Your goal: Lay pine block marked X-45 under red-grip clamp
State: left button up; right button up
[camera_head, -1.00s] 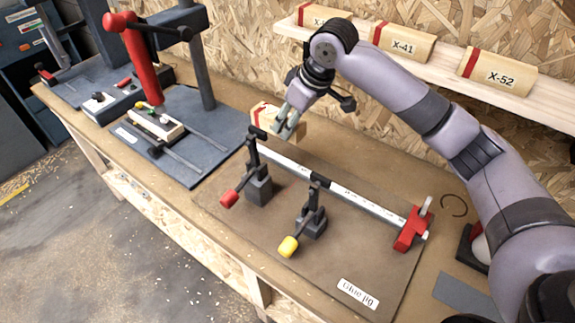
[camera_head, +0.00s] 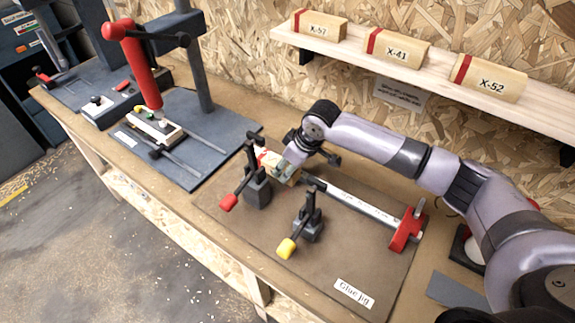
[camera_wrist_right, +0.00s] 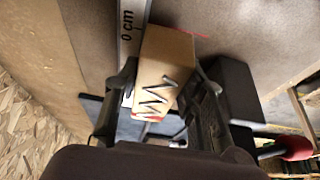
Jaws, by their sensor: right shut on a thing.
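The pine block (camera_head: 265,156) with a red stripe is in my right gripper (camera_head: 283,170), close behind the red-grip clamp (camera_head: 257,186); its marking cannot be read. In the right wrist view the block (camera_wrist_right: 165,65) sits between the two fingers of my right gripper (camera_wrist_right: 163,100), near the 0 cm end of the white rule (camera_wrist_right: 130,35). The clamp's red grip (camera_wrist_right: 296,147) shows at the lower right there. I cannot tell whether the block touches the board. My left gripper is not in view.
The yellow-grip clamp (camera_head: 305,228) stands on the glue jig board (camera_head: 270,246). A red stop (camera_head: 407,229) is at the rule's right end. The shelf (camera_head: 440,88) holds blocks X-57, X-41 (camera_head: 397,50) and X-52. A red-handled press (camera_head: 140,65) stands left.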

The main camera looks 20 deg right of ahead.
jog(key=shift+f, duration=0.55)
jog(key=o, duration=1.2)
jog(key=shift+r, duration=0.1)
jog(key=shift+r, duration=0.3)
jog(key=b+v, duration=0.1)
jog(key=v, duration=1.1)
jog(key=shift+s+r+b, duration=0.1)
jog(key=shift+r+b, duration=0.15)
jog(key=shift+b, duration=0.1)
jog(key=shift+a, duration=0.1)
